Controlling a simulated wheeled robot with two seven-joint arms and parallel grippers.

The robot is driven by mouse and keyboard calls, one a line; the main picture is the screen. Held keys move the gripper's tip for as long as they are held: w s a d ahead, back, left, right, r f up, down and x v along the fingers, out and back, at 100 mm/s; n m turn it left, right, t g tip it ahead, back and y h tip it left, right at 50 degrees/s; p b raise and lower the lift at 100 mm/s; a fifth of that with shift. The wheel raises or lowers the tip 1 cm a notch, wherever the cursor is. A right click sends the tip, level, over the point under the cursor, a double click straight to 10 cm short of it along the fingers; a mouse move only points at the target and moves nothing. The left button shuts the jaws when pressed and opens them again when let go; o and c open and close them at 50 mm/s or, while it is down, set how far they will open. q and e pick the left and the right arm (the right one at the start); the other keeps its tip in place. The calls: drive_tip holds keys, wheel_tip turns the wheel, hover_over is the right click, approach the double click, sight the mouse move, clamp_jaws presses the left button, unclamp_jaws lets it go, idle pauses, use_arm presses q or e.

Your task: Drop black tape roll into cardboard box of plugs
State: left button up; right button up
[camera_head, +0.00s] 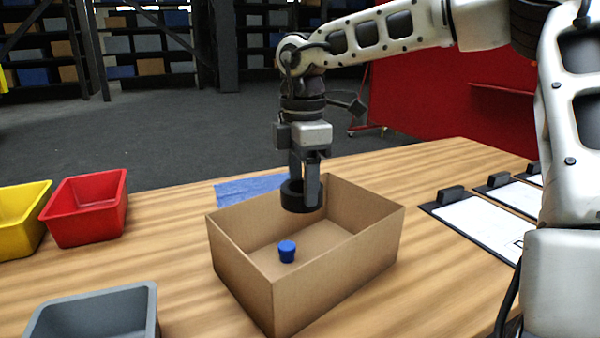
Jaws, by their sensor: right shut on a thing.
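An open cardboard box (335,272) stands on the wooden table in the middle of the view. One blue plug (287,251) is upright on its floor, towards the near left. My right gripper (306,190) points down over the back part of the box. It is shut on the black tape roll (294,198), which hangs at about the height of the box's back rim. The roll looks clear of the box floor, and part of it is hidden by a finger. My left gripper is not in view.
Yellow (18,222), red (85,212) and grey (98,315) bins stand at left. A blue cloth or mat (245,189) lies behind the box. Black clipboards with white paper (480,222) lie at right. Bare table lies between the bins and box.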

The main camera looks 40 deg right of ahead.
drive_tip(key=shift+f+b, duration=0.65)
drive_tip(key=shift+f, duration=0.85)
drive_tip(key=shift+w, duration=0.1)
drive_tip(key=o, duration=1.1)
drive_tip(key=shift+r, duration=0.1)
wheel_tip(320, 180, up, 16)
drive_tip(key=shift+f+p, duration=0.1)
drive_tip(key=shift+p, duration=0.7)
